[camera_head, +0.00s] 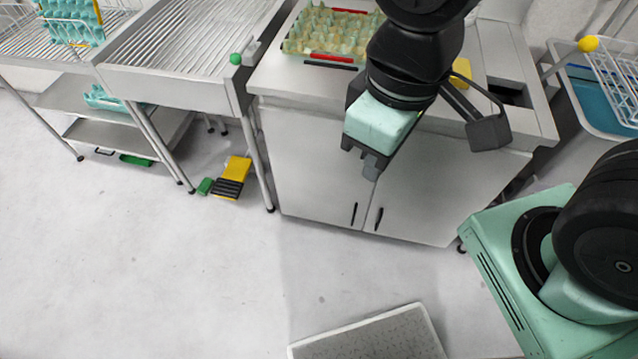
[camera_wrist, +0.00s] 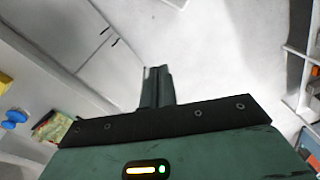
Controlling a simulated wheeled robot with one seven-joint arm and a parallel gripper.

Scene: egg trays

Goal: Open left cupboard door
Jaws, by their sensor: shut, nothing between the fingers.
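The white cupboard under the counter has a left door (camera_head: 312,165) and a right door (camera_head: 437,195), both closed. The left door's dark vertical handle (camera_head: 354,213) is beside the right door's handle (camera_head: 379,219), near the middle seam. My gripper (camera_head: 371,174) is shut and empty, pointing down in front of the cupboard. In the head view its tips appear above the two handles; the gap to the doors is hard to judge. In the wrist view the closed fingers (camera_wrist: 157,73) stand apart from the doors, whose handles (camera_wrist: 108,37) show at upper left.
An egg tray (camera_head: 335,32) and a yellow item (camera_head: 461,71) lie on the counter. A steel table (camera_head: 180,60) stands left, with a yellow and black object (camera_head: 232,177) beneath. A light slab (camera_head: 375,340) lies on the floor at the front.

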